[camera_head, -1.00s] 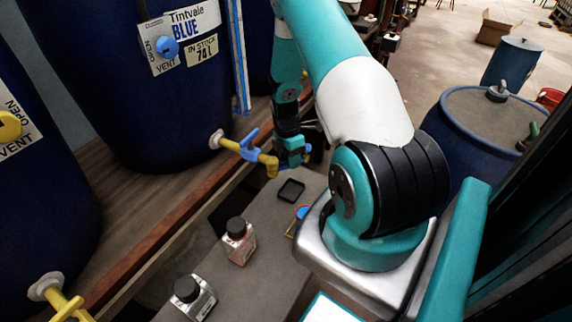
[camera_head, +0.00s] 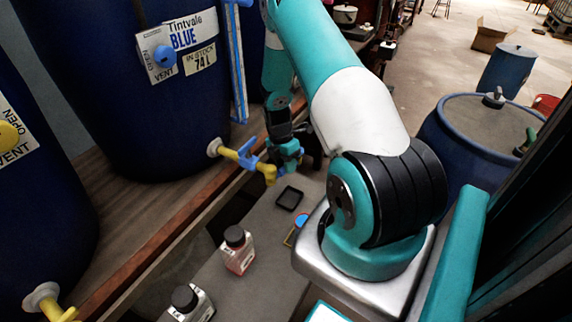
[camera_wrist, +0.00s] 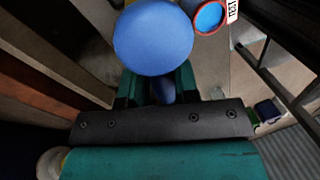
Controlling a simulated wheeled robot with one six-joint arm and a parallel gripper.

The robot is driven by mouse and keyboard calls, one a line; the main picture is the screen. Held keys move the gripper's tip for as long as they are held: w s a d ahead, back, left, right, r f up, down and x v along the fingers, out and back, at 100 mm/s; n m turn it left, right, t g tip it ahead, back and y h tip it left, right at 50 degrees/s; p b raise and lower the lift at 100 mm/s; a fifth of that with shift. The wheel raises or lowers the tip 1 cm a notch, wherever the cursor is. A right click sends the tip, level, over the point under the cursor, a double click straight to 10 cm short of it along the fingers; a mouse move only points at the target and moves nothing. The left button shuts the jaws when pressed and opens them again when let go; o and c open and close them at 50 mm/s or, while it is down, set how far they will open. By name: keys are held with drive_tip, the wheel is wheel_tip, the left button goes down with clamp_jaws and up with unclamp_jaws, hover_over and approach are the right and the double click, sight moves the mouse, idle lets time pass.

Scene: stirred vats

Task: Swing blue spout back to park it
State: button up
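The blue vat's tap juts out from the vat's lower wall, with a blue lever (camera_head: 246,152) and a yellow spout (camera_head: 266,170). My gripper (camera_head: 286,156) is close by the spout's outer end, pointing down. In the wrist view, a round blue knob (camera_wrist: 153,38) fills the space ahead of my gripper (camera_wrist: 158,84). Its blue stem (camera_wrist: 163,91) runs down between the two teal fingers. The knob hides the fingertips, so whether the fingers press on the stem cannot be told. The joint between knob and spout is not visible.
The Tintvale blue vat (camera_head: 150,110) stands on a wooden shelf (camera_head: 125,240). A black square tray (camera_head: 289,198) lies below the spout on a grey surface. A bottle with reddish contents (camera_head: 237,252) and a clear bottle (camera_head: 193,303) stand nearer. Another yellow tap (camera_head: 48,302) is at lower left.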

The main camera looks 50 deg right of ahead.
drive_tip(key=o, duration=0.4)
drive_tip(key=shift+r, duration=0.1)
drive_tip(key=w+r, duration=0.1)
drive_tip(key=r, duration=0.4)
drive_tip(key=w+r, duration=0.1)
drive_tip(key=r, duration=0.5)
drive_tip(key=w+r, duration=0.1)
drive_tip(key=r, duration=0.5)
drive_tip(key=shift+w+d, duration=0.2)
drive_tip(key=shift+c, duration=0.3)
